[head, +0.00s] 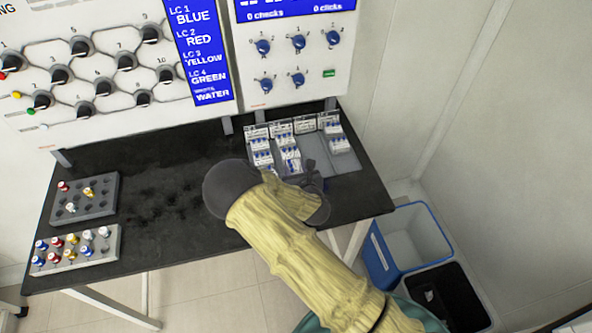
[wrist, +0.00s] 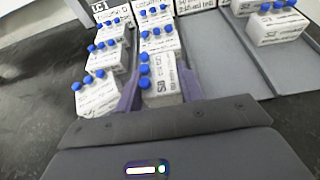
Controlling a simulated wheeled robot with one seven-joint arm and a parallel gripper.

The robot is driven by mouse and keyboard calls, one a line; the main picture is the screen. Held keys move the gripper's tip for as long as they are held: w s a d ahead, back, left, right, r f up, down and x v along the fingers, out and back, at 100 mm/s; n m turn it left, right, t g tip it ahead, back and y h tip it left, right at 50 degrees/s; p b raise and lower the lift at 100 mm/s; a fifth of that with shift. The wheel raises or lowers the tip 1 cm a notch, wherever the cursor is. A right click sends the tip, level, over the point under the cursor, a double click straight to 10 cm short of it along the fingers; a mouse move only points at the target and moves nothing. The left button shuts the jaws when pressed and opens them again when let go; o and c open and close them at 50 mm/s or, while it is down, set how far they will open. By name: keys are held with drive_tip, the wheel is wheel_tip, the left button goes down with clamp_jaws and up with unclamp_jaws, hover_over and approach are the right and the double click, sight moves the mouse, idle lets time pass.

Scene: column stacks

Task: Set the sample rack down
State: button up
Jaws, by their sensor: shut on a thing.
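My gripper (wrist: 158,92) is shut on a white sample rack (wrist: 163,82) with blue caps and a printed label. Its purple fingers are on either side of the rack. The held rack is at the near end of a column of similar racks (wrist: 158,40) on the grey tray (wrist: 222,65). Whether its underside touches the tray cannot be told. In the head view my gripper (head: 311,180) is at the tray's front edge, and my forearm and wrist hide part of that area.
Another column of racks (wrist: 105,58) stands close on the left. Vial blocks (head: 85,198) sit at the table's left. A blue bin (head: 408,245) stands on the floor at right.

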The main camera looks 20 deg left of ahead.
drive_tip(key=shift+f+b, duration=0.4)
drive_tip(key=shift+f, duration=0.15)
drive_tip(key=o, duration=1.1)
drive_tip(key=shift+c, duration=0.2)
drive_tip(key=shift+w, duration=0.1)
drive_tip(key=shift+d, duration=0.2)
drive_tip(key=b+v, duration=0.1)
drive_tip(key=v, duration=1.3)
drive_tip(key=shift+s+r, duration=0.3)
drive_tip(key=p+v, duration=0.2)
drive_tip(key=p, duration=0.3)
drive_tip(key=shift+a, duration=0.1)
drive_tip(key=shift+s+d+p, duration=0.2)
drive_tip(key=shift+p, duration=0.35)
drive_tip(key=shift+f, duration=0.1)
